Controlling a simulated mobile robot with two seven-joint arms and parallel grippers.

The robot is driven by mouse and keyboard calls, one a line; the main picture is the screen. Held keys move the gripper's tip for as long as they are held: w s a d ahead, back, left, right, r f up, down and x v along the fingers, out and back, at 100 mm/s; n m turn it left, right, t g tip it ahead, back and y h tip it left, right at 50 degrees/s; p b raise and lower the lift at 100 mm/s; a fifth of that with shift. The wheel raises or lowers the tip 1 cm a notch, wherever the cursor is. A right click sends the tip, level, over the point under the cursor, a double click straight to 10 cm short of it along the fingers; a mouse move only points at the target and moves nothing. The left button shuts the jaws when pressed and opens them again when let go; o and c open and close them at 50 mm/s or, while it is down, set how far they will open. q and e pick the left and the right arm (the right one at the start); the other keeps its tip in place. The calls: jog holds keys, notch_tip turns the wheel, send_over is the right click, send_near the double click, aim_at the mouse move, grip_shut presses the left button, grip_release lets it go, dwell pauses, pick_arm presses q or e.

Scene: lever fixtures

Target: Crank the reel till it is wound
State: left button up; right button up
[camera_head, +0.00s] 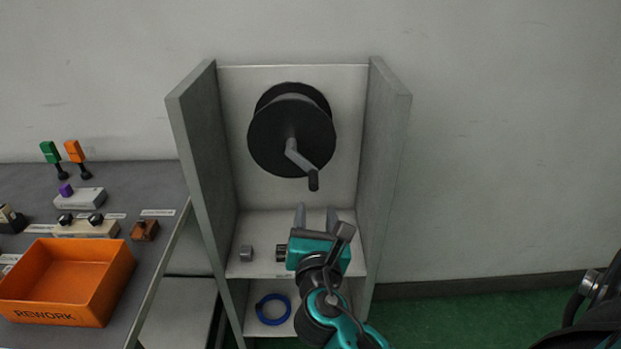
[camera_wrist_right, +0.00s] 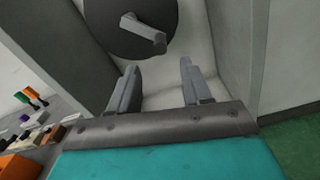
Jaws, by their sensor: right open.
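The black reel (camera_head: 268,138) is mounted on the back panel inside a grey open-front cabinet. Its grey crank arm (camera_head: 298,157) points down and to the right, ending in a dark handle (camera_head: 313,180). My right gripper (camera_head: 316,212) is open and empty, below the handle and apart from it, with its fingers pointing up toward the reel. In the right wrist view the reel (camera_wrist_right: 118,22) and the crank (camera_wrist_right: 143,33) show ahead of the two spread fingers. My left gripper is not in view.
The cabinet's side walls (camera_head: 388,170) stand close on both sides. A small grey block (camera_head: 246,253) sits on the shelf, and a blue ring (camera_head: 272,309) lies below. A table at left holds an orange bin (camera_head: 68,280) and several small fixtures.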

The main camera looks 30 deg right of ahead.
aim_at(314, 191)
jog(key=x, duration=1.1)
jog(key=shift+c, duration=0.4)
jog(key=shift+a, duration=0.1)
grip_shut()
